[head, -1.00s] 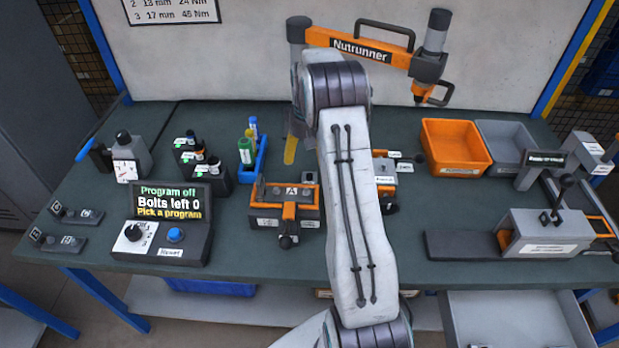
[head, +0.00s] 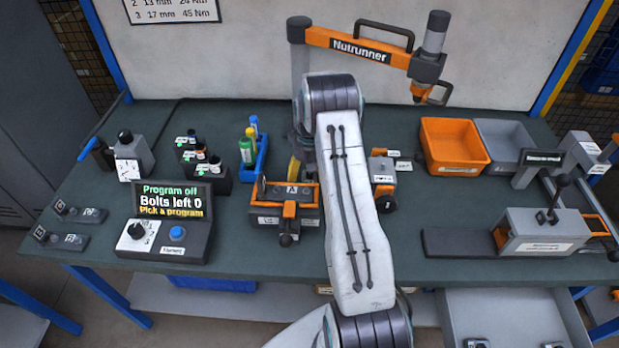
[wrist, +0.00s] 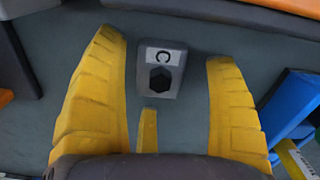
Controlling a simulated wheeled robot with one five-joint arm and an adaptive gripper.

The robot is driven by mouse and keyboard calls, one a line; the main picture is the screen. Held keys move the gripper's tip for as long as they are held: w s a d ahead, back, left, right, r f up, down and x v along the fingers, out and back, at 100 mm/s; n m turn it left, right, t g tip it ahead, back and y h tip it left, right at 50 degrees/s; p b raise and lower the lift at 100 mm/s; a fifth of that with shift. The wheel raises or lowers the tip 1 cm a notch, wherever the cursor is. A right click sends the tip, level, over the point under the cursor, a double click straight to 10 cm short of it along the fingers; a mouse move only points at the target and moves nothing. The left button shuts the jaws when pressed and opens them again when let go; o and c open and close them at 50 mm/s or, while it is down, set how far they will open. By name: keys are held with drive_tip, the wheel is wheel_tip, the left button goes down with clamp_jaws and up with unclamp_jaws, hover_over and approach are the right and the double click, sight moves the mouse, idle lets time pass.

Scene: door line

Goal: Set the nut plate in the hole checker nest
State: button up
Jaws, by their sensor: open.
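In the wrist view, a small grey block marked C (wrist: 160,52) with a dark hexagonal opening lies on the bench between my finger tips. It looks like the nut plate, but I cannot be sure. My gripper (wrist: 166,55) is open, its yellow fingers apart on both sides of the block with gaps. In the head view my arm hides the block, and only a yellow finger of my gripper (head: 294,168) shows. Which fixture is the hole checker nest I cannot tell; a grey lever unit (head: 540,232) stands at the right and an orange-clamped fixture marked A (head: 268,220) at centre left.
A grey-orange device (head: 382,172) is just right of my arm. An orange bin (head: 455,150) and a grey bin (head: 508,145) are farther right. The nutrunner (head: 360,48) hangs behind.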

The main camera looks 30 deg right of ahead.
drive_tip(key=shift+s+f, duration=0.1)
clamp_jaws()
idle(0.8)
